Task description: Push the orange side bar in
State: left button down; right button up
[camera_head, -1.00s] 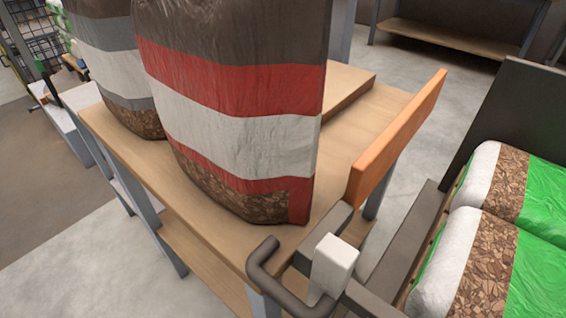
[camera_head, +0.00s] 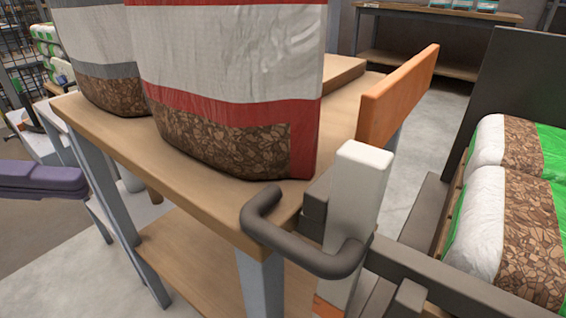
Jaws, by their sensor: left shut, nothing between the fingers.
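The orange side bar (camera_head: 396,98) stands along the right edge of the wooden table (camera_head: 200,215), angled away from me toward the back right. Its near end is just behind a white upright block (camera_head: 357,195). My right gripper is not seen.
A red, white and brown bag (camera_head: 235,135) and a grey and white bag (camera_head: 105,95) stand on the table. Green and white bags (camera_head: 500,225) lie at right beside a dark panel (camera_head: 510,80). Floor shows between bar and panel.

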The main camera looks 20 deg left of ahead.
pick_arm(q)
jog(key=b, duration=0.2)
send_near(251, 199)
jog(key=w, duration=0.1)
jog(key=w+d, duration=0.2)
jog(key=w, duration=0.1)
jog(key=shift+w+f, duration=0.1)
jog(key=shift+f, duration=0.3)
jog(key=shift+s+d+f, duration=0.15)
jog(key=shift+s+d, duration=0.1)
jog(key=shift+d, duration=0.25)
jog(key=shift+s+d+f, duration=0.1)
jog(key=shift+s+d, duration=0.15)
jog(key=shift+d, duration=0.3)
jog(key=shift+s+d+f, duration=0.1)
jog(key=shift+s+d, duration=0.1)
jog(key=shift+d, duration=0.25)
jog(key=shift+d+p, duration=0.1)
jog(key=shift+p, duration=0.2)
